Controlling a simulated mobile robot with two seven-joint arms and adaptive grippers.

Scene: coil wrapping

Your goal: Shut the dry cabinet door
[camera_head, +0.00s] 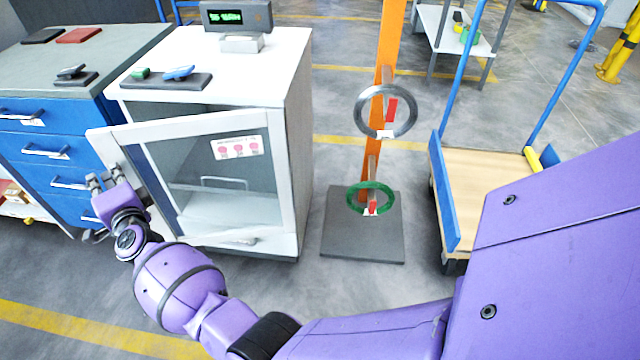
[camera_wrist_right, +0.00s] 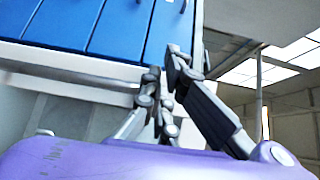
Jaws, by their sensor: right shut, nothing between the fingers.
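The dry cabinet (camera_head: 284,85) is a white cabinet with a glass-paned, white-framed door (camera_head: 190,125) on its front. The door stands ajar, its left edge swung out from the cabinet and its right edge at the cabinet's right front. A pink-marked label is on the glass. My right gripper (camera_head: 104,180) is shut and empty at the outer left side of the door, close to its free edge; I cannot tell if it touches. Its closed fingers also show in the right wrist view (camera_wrist_right: 165,80). My left gripper is not in view.
A blue drawer unit (camera_head: 40,108) stands close on the left, with handles sticking out. A display (camera_head: 238,18) and a dark tray (camera_head: 165,82) sit on the cabinet. Right of it are an orange stand (camera_head: 385,40) with rings and a blue-framed cart (camera_head: 490,170).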

